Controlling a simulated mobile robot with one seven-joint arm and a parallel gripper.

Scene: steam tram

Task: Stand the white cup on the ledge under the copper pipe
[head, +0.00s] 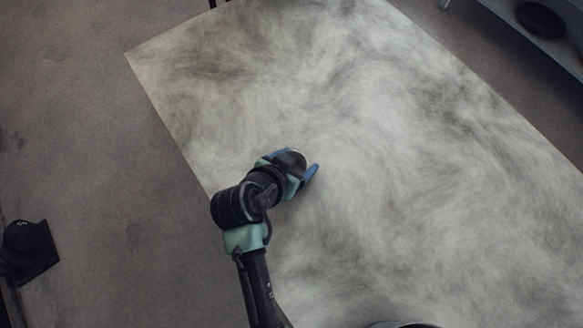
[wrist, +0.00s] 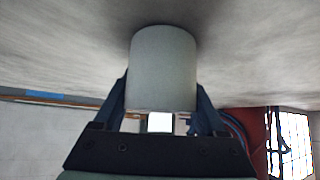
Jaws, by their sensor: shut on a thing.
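My gripper (head: 291,165) is over the left part of the pale streaked table in the head view. In the wrist view its two dark fingers stand on either side of the white cup (wrist: 163,68), a plain pale cylinder, and are shut on it. The cup is almost wholly hidden by my gripper in the head view. Its far end is close to the table surface in the wrist view; I cannot tell whether it touches. I cannot make out the ledge or the copper pipe for certain in either view.
The table top (head: 400,130) is bare around my gripper. A dark object (head: 30,250) is on the floor at the left. A grey surface with a dark round thing (head: 540,20) is at the top right. The wrist view shows a red panel (wrist: 250,130) and a bright window (wrist: 290,140).

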